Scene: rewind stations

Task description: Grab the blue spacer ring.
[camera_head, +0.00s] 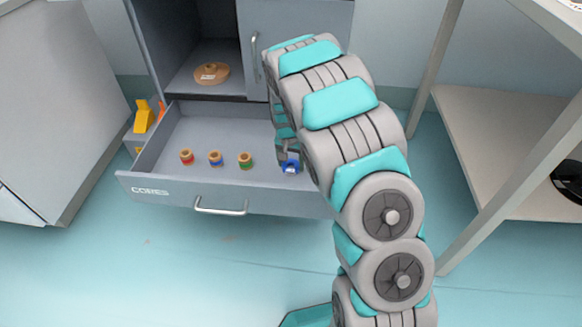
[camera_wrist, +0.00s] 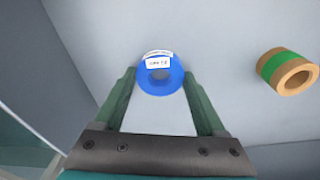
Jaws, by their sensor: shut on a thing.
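The blue spacer ring (camera_wrist: 148,83) has a white printed label and a hole in its middle. In the wrist view it sits between the two green fingertips of my gripper (camera_wrist: 160,88), which is shut on it. In the head view the ring (camera_head: 290,166) shows at the right part of the open drawer, just below my gripper (camera_head: 286,153), partly hidden by my arm. I cannot tell whether the ring touches the drawer floor.
The open drawer (camera_head: 170,197) holds tan cores with a red band (camera_head: 187,157), a blue band (camera_head: 215,158) and a green band (camera_head: 245,160). The green-banded one is also in the wrist view (camera_wrist: 287,71). A tan disc (camera_head: 211,74) lies in the cabinet above. A shelf rack (camera_head: 490,130) stands right.

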